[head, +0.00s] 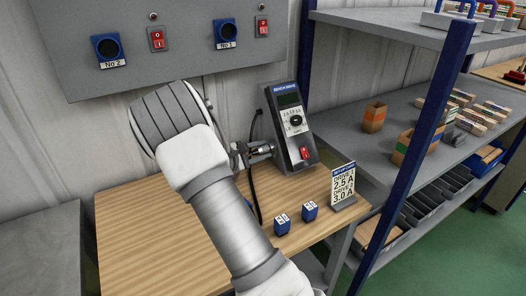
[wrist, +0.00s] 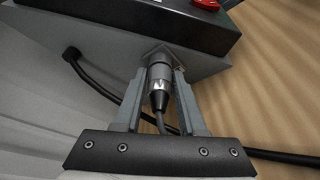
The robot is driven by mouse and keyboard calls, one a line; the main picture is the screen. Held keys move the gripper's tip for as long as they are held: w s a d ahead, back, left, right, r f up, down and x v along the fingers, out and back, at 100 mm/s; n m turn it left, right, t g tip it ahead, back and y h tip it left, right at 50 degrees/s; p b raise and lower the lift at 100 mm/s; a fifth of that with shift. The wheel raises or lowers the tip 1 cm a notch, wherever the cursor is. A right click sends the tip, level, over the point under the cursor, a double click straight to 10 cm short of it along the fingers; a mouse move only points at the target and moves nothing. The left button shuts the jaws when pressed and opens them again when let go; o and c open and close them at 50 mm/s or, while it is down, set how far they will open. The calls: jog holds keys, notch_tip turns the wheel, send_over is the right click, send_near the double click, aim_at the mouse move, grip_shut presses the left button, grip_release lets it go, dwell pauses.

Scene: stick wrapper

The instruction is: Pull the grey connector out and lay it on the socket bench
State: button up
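The grey connector (wrist: 160,76) sits plugged into the side of the dark sloped instrument box, its black cable leading back between my fingers. My gripper (wrist: 161,84) has one finger on each side of the connector, and both look pressed against it. In the head view my gripper (head: 254,150) is at the left side of the instrument box (head: 290,128), and the connector itself is mostly hidden there.
Two small blue blocks (head: 282,225) (head: 310,211) and a sign marked 2.5 A and 3.0 A (head: 343,184) stand at the bench's front right. A black cable hangs beside the box. Shelves (head: 385,115) with boxes stand at right. The bench's left part is clear.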

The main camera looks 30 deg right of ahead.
aim_at(252, 152)
jog(key=shift+o, duration=1.3)
jog(key=shift+a, duration=0.2)
jog(key=shift+a, duration=0.4)
grip_shut()
jog(key=shift+a, duration=0.1)
jog(key=shift+a, duration=0.9)
jog(key=shift+a, duration=0.1)
